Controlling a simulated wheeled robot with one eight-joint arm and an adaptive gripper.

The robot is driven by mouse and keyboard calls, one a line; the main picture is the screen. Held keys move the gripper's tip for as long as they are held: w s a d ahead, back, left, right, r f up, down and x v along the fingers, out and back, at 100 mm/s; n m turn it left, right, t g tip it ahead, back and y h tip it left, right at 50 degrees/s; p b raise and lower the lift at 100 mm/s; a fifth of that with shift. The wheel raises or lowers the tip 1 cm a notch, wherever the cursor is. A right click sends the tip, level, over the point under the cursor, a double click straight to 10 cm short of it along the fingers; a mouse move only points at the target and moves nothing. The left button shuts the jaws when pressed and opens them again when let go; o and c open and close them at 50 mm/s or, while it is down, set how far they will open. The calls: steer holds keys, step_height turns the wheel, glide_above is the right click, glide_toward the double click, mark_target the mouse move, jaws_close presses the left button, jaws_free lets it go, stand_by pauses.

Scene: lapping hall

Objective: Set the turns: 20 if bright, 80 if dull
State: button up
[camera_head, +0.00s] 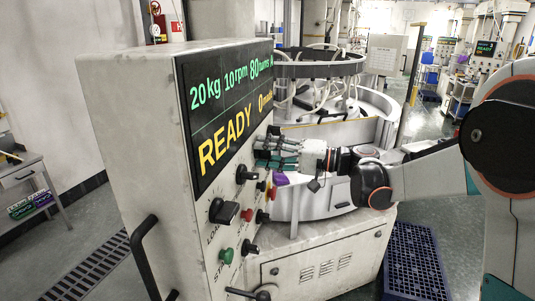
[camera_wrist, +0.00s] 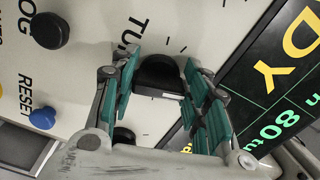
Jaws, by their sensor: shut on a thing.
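The control panel's display (camera_head: 228,105) reads 20 kg, 10 rpm, 80 turns, with READY below in yellow. Part of it, with "80tu", shows in the wrist view (camera_wrist: 262,130). My gripper (camera_head: 264,151) reaches the panel face beside the display's right end. In the wrist view my gripper (camera_wrist: 160,85) has its teal-padded fingers on both sides of a black knob (camera_wrist: 157,70), shut on it. The label by this knob starts with "TU"; the rest is hidden. In the head view the fingers hide the knob. I cannot make out any part as bright or dull.
Other black knobs (camera_head: 224,211) and a green button (camera_head: 226,256) sit lower on the panel. A blue button (camera_wrist: 42,118) is labelled RESET. The lapping machine (camera_head: 340,205) stands behind my gripper. A blue crate (camera_head: 414,262) is on the floor at right.

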steer(key=shift+f, duration=0.1)
steer(key=o, duration=1.1)
steer(key=shift+c, duration=0.2)
steer(key=v, duration=1.2)
